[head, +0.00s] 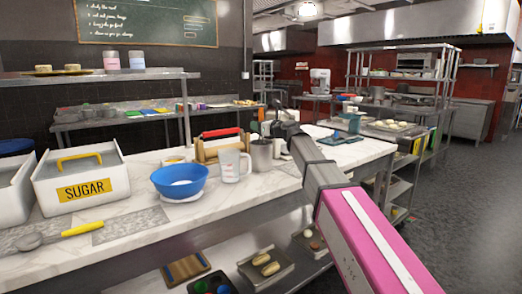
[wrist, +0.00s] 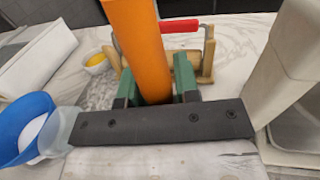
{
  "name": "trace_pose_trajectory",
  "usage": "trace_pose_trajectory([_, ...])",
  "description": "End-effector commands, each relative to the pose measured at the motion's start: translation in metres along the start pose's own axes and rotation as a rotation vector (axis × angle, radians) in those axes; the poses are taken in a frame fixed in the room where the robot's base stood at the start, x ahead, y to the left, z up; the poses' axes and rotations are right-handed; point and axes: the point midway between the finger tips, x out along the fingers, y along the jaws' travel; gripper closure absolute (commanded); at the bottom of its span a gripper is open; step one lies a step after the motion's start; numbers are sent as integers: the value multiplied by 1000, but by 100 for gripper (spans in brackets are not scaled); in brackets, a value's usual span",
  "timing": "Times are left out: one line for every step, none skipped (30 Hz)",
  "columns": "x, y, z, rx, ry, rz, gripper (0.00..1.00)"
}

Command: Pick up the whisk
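An orange handle (wrist: 140,45), which I take for the whisk's, rises between the green fingers of my gripper (wrist: 157,92) in the wrist view. The fingers flank it on both sides with no visible gap, so my gripper looks shut on it. The handle's upper end runs out of frame, and the whisk's wires are not visible. In the head view my gripper (head: 266,127) is above the counter, near the grey metal container (head: 262,157). The whisk is too small and covered to make out clearly there.
A clear measuring cup (head: 230,166), a blue bowl (head: 179,181) and a wooden stand with a red-handled part (head: 221,133) are close by on the marble counter. A sugar bin (head: 82,180) stands farther left. The counter's front strip is fairly clear.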

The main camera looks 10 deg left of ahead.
Motion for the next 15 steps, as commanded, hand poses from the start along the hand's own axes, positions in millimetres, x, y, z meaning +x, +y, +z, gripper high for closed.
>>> trace_pose_trajectory([0,0,0,0,0,0,87])
trace_pose_trajectory([0,0,0,0,0,0,97])
trace_pose_trajectory([0,0,0,0,0,0,99])
trace_pose_trajectory([0,0,0,0,0,0,99])
trace_pose_trajectory([0,0,0,0,0,0,99])
trace_pose_trajectory([0,0,0,0,0,0,99])
trace_pose_trajectory([0,0,0,0,0,0,99])
trace_pose_trajectory([0,0,0,0,0,0,99])
trace_pose_trajectory([0,0,0,0,0,1,99])
trace_pose_trajectory([0,0,0,0,0,1,99])
trace_pose_trajectory([0,0,0,0,0,1,99])
trace_pose_trajectory([0,0,1,0,0,1,99])
trace_pose_trajectory([0,0,1,0,0,1,99])
trace_pose_trajectory([0,0,2,0,0,1,99])
trace_pose_trajectory([0,0,4,0,0,1,99])
